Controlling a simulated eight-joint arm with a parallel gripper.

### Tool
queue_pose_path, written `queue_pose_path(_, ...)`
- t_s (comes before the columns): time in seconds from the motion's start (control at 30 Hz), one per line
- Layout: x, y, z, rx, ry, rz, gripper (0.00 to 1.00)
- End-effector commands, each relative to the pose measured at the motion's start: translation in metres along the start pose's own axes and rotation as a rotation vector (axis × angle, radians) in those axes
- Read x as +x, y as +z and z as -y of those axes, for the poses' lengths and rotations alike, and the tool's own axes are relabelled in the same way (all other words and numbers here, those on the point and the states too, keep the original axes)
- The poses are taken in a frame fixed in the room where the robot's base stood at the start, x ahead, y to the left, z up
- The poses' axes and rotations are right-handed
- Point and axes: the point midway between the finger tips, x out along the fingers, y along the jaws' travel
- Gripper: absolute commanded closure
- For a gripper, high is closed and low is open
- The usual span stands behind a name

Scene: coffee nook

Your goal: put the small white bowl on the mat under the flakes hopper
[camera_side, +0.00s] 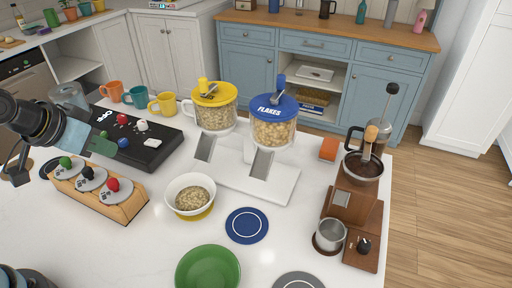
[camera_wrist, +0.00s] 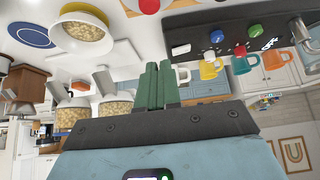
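The small white bowl (camera_side: 176,193) stands upright on a yellow mat (camera_side: 206,213), in front of the yellow-lidded hopper (camera_side: 214,112). Tan grains lie in it. It also shows at the upper left of the wrist view (camera_wrist: 96,49). The flakes hopper (camera_side: 272,127) has a blue lid marked "FLAKES". A bare blue mat (camera_side: 246,225) lies in front of it, right of the bowl; the wrist view shows it too (camera_wrist: 30,35). My gripper (camera_side: 104,147) is at the left, above the wooden rack and apart from the bowl. In the wrist view its green fingers (camera_wrist: 159,84) are together and empty.
A wooden rack (camera_side: 128,208) with three knobbed lids lies between my gripper and the bowl. A black control panel (camera_side: 150,155) and several mugs (camera_side: 164,105) are behind. A green plate (camera_side: 208,270) lies in front. Coffee gear on wooden stands (camera_side: 366,215) is at right.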

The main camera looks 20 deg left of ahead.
Motion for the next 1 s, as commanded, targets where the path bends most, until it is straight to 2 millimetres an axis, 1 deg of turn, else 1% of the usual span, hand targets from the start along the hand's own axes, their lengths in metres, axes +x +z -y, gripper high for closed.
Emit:
queue_pose_path(0.03,0.0,0.0,0.0,-0.004,0.001,0.002,0.88)
queue_pose_path(0.13,0.001,0.0,-0.002,-0.038,0.013,0.021,0.72)
queue_pose_path(0.2,0.003,0.0,-0.006,-0.091,0.032,0.051,0.62)
queue_pose_path(0.23,0.003,0.0,-0.008,-0.122,0.042,0.069,0.6)
queue_pose_path(0.5,0.011,0.001,-0.036,-0.463,0.149,0.294,0.6)
queue_pose_path(0.6,0.013,0.001,-0.045,-0.561,0.175,0.371,0.6)
queue_pose_path(0.8,0.015,0.0,-0.056,-0.669,0.201,0.461,0.6)
queue_pose_path(1.0,0.015,0.001,-0.057,-0.685,0.204,0.477,0.6)
